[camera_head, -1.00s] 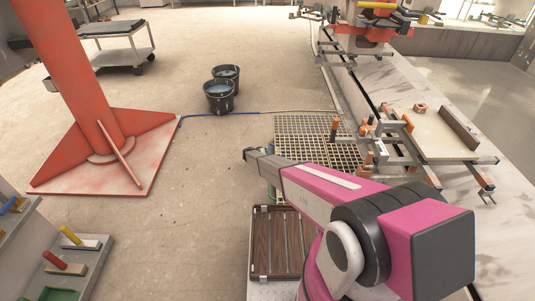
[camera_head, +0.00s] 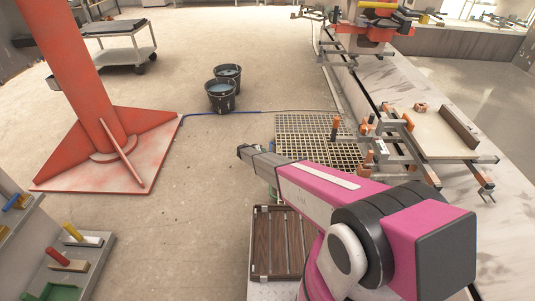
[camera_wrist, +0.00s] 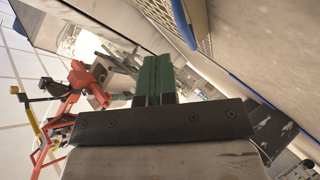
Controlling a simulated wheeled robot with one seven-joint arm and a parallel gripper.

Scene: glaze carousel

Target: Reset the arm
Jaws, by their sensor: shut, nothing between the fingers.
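My arm, pink with black joints, reaches from the lower right toward the middle of the head view. My gripper (camera_head: 243,152) is at its far end, over the open floor to the left of the floor grate. In the wrist view, my gripper (camera_wrist: 155,68) shows two green fingers pressed together. It is shut and holds nothing.
A red column with a wide base plate (camera_head: 75,175) stands at the left. Two dark buckets (camera_head: 221,97) of water sit behind my gripper. A floor grate (camera_head: 300,130) and a workbench with clamps (camera_head: 430,140) are at the right. A brown slatted tray (camera_head: 262,270) is beside my arm.

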